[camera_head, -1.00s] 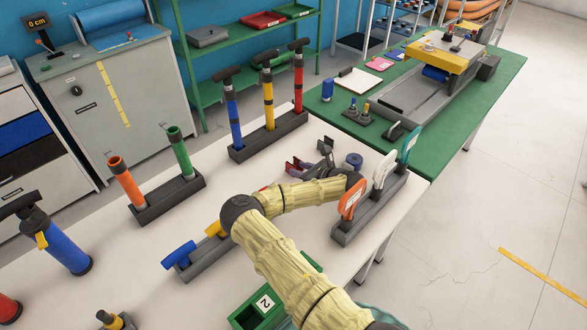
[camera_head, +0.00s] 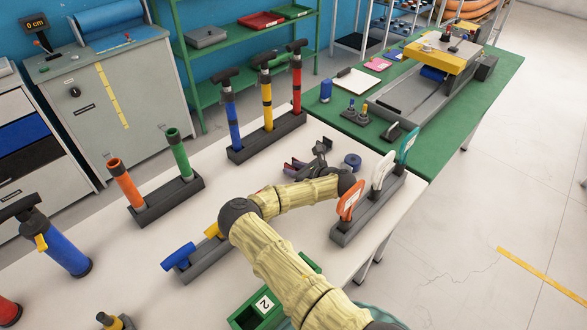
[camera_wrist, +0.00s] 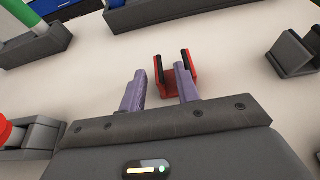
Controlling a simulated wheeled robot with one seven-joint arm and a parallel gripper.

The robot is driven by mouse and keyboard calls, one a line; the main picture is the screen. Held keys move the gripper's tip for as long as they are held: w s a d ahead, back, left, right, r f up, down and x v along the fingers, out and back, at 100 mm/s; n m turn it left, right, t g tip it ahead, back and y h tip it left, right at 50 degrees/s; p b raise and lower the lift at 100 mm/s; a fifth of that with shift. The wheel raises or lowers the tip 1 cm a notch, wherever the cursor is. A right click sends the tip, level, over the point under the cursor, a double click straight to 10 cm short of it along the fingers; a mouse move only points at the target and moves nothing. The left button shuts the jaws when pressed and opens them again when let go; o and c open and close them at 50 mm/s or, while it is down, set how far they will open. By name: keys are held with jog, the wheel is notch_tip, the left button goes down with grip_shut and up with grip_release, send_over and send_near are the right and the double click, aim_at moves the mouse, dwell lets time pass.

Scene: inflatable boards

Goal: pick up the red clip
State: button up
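The red clip (camera_wrist: 165,91) is U-shaped with black-lined inner walls. In the wrist view it sits on the white table just ahead of my gripper (camera_wrist: 159,70). My gripper is open, with two purple fingers apart and nothing held. The right finger overlaps the clip and hides part of it; the left finger is off to its left, with white table between. I cannot tell whether the right finger touches it. In the head view my gripper (camera_head: 296,168) is low over the table, and the clip is too small and covered to make out clearly.
A dark grey clip (camera_wrist: 290,56) lies to the right in the wrist view. Racks of pumps (camera_head: 268,138) and tubes (camera_head: 168,201) stand behind and left. A rack with orange, white and green handles (camera_head: 366,220) is close right of my arm. A blue roll (camera_head: 352,160) lies nearby.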

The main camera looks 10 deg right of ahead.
aim_at(285, 166)
jog(key=x, duration=0.4)
jog(key=shift+w+a+f+p, duration=0.15)
jog(key=shift+a+p, duration=0.1)
jog(key=shift+p, duration=0.15)
grip_shut()
